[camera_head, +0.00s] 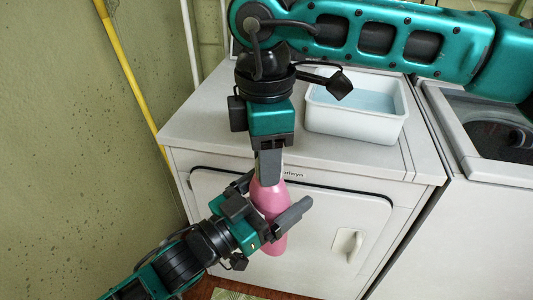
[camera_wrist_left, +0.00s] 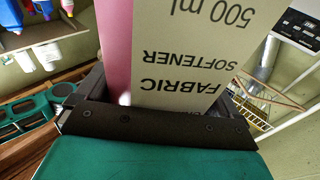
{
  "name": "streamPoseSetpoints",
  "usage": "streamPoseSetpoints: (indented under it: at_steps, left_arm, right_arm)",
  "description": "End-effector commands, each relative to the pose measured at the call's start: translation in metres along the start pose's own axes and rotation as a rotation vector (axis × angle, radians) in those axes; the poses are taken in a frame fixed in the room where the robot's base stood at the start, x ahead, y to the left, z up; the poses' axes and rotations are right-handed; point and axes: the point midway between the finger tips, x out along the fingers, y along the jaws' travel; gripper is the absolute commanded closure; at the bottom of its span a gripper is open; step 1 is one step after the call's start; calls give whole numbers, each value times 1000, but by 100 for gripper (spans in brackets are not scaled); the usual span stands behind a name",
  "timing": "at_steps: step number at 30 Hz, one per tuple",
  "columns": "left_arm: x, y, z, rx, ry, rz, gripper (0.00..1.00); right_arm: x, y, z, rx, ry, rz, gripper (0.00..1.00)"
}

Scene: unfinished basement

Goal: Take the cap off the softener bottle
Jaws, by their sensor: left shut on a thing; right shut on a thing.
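The pink softener bottle (camera_head: 270,200) is held roughly upright, slightly tilted, in front of the dryer. In the left wrist view its pale label (camera_wrist_left: 190,60) fills the middle, reading "FABRIC SOFTENER" and "500 ml" upside down. My left gripper (camera_head: 272,203) comes from the lower left and is shut around the bottle's body. My right gripper (camera_head: 269,166) points down from above and is shut at the bottle's top. The cap is hidden between its fingers, so I cannot tell whether it is still seated on the neck.
A white dryer (camera_head: 230,150) stands behind the bottle. A white tub (camera_head: 355,125) with pale blue contents sits on its top. A washer (camera_head: 480,150) stands to the right. A yellow pole (camera_head: 125,70) leans on the left wall. The left wrist view shows a shelf with bottles (camera_wrist_left: 45,10).

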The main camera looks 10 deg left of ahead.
Motion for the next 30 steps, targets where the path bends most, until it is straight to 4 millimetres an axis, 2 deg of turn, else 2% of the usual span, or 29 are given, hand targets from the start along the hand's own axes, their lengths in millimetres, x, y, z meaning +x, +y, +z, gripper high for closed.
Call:
streamPoseSetpoints:
  at_steps: [1,7,11,13,30]
  left_arm:
    - [0,2,-2,2,6,4,90]
    - [0,2,-2,2,7,5,90]
    - [0,2,-2,3,7,6,90]
    - [0,2,-2,3,7,6,90]
    - [0,4,-2,3,8,9,90]
  right_arm:
    - [-1,1,0,2,0,4,78]
    - [-1,2,1,3,0,6,97]
    - [-1,2,1,-27,0,7,97]
    - [-1,2,1,-95,0,7,97]
    - [-2,-1,3,-1171,0,12,97]
